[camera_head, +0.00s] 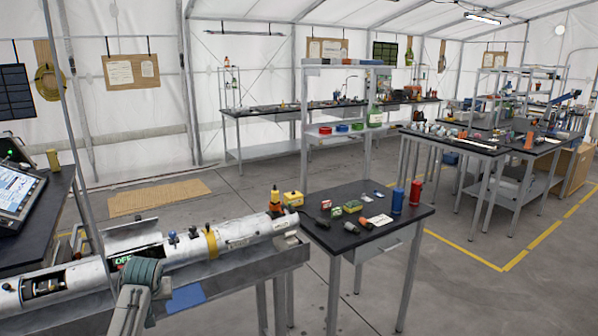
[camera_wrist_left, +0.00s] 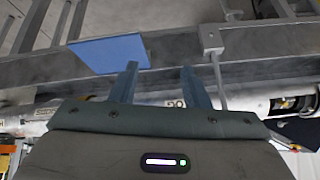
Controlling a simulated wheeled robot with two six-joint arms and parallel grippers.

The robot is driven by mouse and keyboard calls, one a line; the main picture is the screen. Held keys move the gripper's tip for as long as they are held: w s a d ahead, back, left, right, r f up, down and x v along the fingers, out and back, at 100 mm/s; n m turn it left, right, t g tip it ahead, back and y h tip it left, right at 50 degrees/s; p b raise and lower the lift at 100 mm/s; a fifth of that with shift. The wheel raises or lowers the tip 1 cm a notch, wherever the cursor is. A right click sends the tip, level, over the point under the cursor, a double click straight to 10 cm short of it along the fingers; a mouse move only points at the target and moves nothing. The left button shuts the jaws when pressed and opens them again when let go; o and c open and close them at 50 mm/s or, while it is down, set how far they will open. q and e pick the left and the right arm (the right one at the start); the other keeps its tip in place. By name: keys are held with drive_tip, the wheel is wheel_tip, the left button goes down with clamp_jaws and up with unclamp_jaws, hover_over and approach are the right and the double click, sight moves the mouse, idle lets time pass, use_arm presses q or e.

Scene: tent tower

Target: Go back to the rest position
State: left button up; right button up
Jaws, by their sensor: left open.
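My left gripper (camera_wrist_left: 159,67) is open in the left wrist view, its two blue-grey fingers apart with nothing between them. In the head view my left gripper (camera_head: 140,273) shows at lower left, in front of the white tube; its fingers are hard to make out there. The long white tube (camera_head: 185,247) with a yellow band and an open section lies along a grey metal bench (camera_head: 262,257). It passes behind the fingers in the wrist view. A flat blue pad (camera_head: 186,296) lies on the bench front and also shows in the wrist view (camera_wrist_left: 108,53). My right gripper is out of view.
A black-topped table (camera_head: 340,238) right of the bench holds small parts, a blue can (camera_head: 398,201) and a red can (camera_head: 416,192). A tablet screen (camera_head: 16,196) stands at far left. Workbenches and shelves stand behind. The floor at lower right is clear.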

use_arm(q)
drive_tip(key=s+d+f+m, duration=0.1)
drive_tip(key=s+d+f, duration=0.1)
drive_tip(key=s+f, duration=0.35)
drive_tip(key=s+d+f+m+h, duration=0.1)
drive_tip(key=s+d+f, duration=0.1)
drive_tip(key=s, duration=0.6)
drive_tip(key=s+d+f+m, duration=0.1)
drive_tip(key=s+d+f, duration=0.1)
drive_tip(key=s+f, duration=0.35)
drive_tip(key=s+d+r+m+g+h, duration=0.1)
drive_tip(key=s+d, duration=0.2)
drive_tip(key=s, duration=1)
drive_tip(key=s+d+r+m+g, duration=0.1)
drive_tip(key=s+d+r, duration=0.15)
drive_tip(key=s, duration=1.15)
wheel_tip(320, 180, down, 30)
drive_tip(key=w+a+g+b, duration=0.1)
drive_tip(key=a, duration=0.1)
drive_tip(key=s+a+f+g+b, duration=0.1)
drive_tip(key=s+f, duration=1.8)
drive_tip(key=f, duration=0.3)
drive_tip(key=shift+a+n, duration=0.25)
drive_tip(key=shift+n, duration=0.15)
